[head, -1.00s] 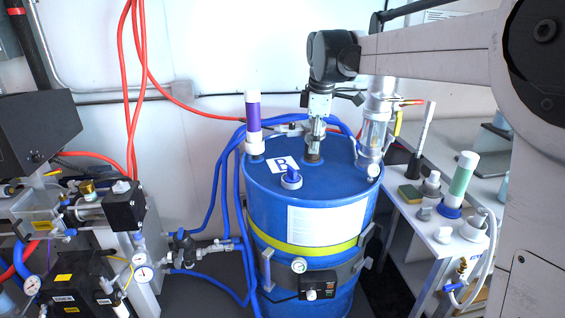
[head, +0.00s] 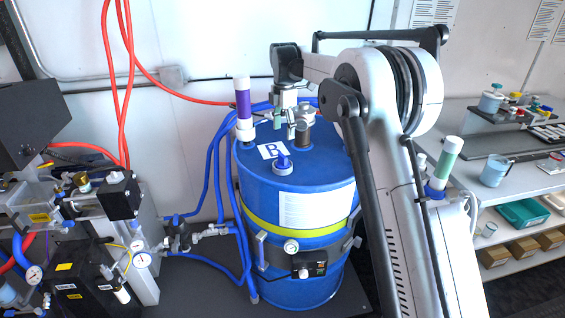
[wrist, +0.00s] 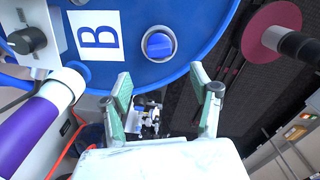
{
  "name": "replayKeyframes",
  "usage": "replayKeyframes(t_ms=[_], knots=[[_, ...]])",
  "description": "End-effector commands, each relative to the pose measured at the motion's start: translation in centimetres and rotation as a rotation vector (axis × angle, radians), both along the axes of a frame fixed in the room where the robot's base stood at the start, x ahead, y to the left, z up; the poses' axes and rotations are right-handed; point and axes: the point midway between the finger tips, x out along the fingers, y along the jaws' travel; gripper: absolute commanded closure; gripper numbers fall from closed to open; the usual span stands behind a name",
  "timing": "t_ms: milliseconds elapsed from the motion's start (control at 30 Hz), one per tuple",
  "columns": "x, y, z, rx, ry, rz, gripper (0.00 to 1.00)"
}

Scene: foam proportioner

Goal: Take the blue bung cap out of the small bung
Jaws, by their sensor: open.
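The blue bung cap (head: 283,161) sits upright in the small bung (head: 283,170), a pale ring on the blue drum's lid near its front. In the wrist view the cap (wrist: 159,45) shows as a blue disc with a raised grip bar, inside its pale ring. My gripper (head: 284,125) is over the back part of the lid, behind the cap and apart from it. In the wrist view its two green-padded fingers (wrist: 160,82) are spread wide with nothing between them. The cap lies beyond the fingertips, roughly centred between them.
A metal fitting (head: 303,133) stands on the lid close to my gripper. A white-and-purple cylinder (head: 243,105) stands at the lid's left edge, with blue hoses around it. A "B" label (head: 271,150) lies beside the cap. A bench (head: 510,175) is at right.

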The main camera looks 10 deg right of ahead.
Motion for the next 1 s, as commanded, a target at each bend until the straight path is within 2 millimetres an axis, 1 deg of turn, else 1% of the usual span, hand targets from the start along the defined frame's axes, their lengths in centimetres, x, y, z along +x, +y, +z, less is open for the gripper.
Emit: replayKeyframes(t_ms=[100,300,400,567,667,833,900,1000], knots=[[0.0,0.0,-2.3,0.000,0.000,-0.001,0.41],[0.0,0.0,-5.4,0.000,-0.001,-0.002,0.41],[0.0,0.0,-6.4,0.000,-0.001,-0.002,0.41],[0.0,0.0,-7.2,0.000,-0.001,-0.003,0.41],[0.1,0.0,-8.3,0.000,-0.001,-0.003,0.41],[0.2,0.0,-10.6,0.000,-0.001,-0.003,0.41],[0.2,0.0,-11.4,0.000,-0.001,-0.003,0.41],[0.2,0.0,-11.9,0.000,-0.001,-0.003,0.41]])
